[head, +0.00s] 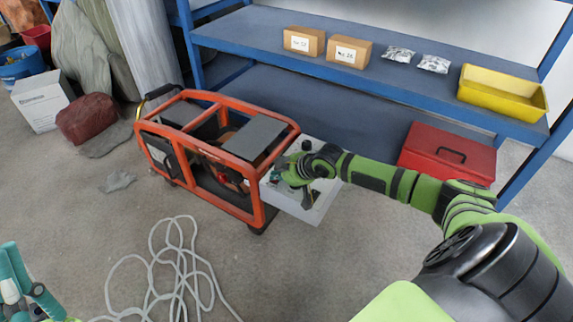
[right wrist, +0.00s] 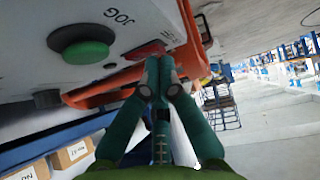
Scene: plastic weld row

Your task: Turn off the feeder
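The feeder's pale grey control box (head: 318,207) stands against the right end of an orange-framed machine. In the right wrist view, its panel (right wrist: 70,18) carries a round green button (right wrist: 86,52) beside the word JOG. A red part (right wrist: 146,50) shows farther along the panel, partly hidden behind my fingertips. My right gripper (head: 296,178) is over the box in the head view. In the right wrist view its fingers (right wrist: 160,75) are together with nothing between them, close to the red part; I cannot tell whether they touch it. My left gripper (head: 28,290) is partly cut off at lower left.
The orange-framed machine (head: 215,140) stands on the concrete floor. Behind are blue shelves (head: 290,85) with cartons (head: 348,52), silver packets and a yellow bin (head: 500,95). A red toolbox (head: 447,153) sits low at right. A pale hose (head: 180,270) lies coiled on the floor.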

